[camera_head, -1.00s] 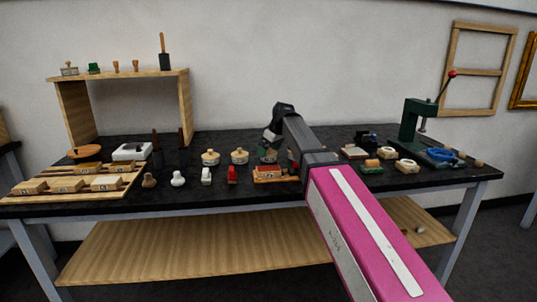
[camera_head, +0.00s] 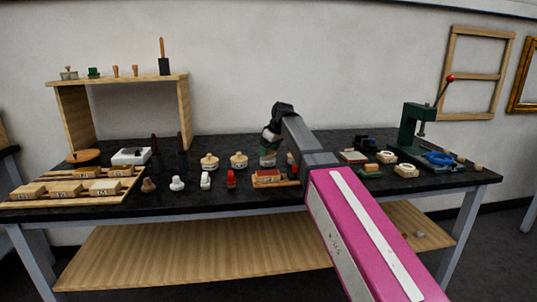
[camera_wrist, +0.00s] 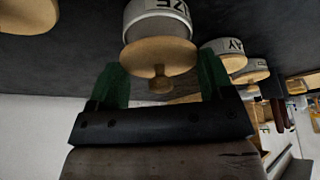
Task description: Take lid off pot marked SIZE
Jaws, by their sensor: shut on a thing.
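The pot marked SIZE (camera_wrist: 158,20) is at the top of the wrist view, which looks upside down; only the last letters of its label show. Its wooden lid (camera_wrist: 158,52), with a small knob (camera_wrist: 160,83), is on that pot, with no clear gap between them. My gripper (camera_wrist: 162,78) has its green fingers on either side of the lid and is shut on it. In the head view my gripper (camera_head: 267,146) is over the pots at the middle of the table; the contact is too small to see there.
Two lidded pots (camera_head: 210,161) (camera_head: 239,160) stand left of my gripper. Another pot (camera_head: 290,158) is close on its right, partly hidden by my arm. A tray with a red block (camera_head: 268,177) lies in front. A green press (camera_head: 411,130) stands right on the black table.

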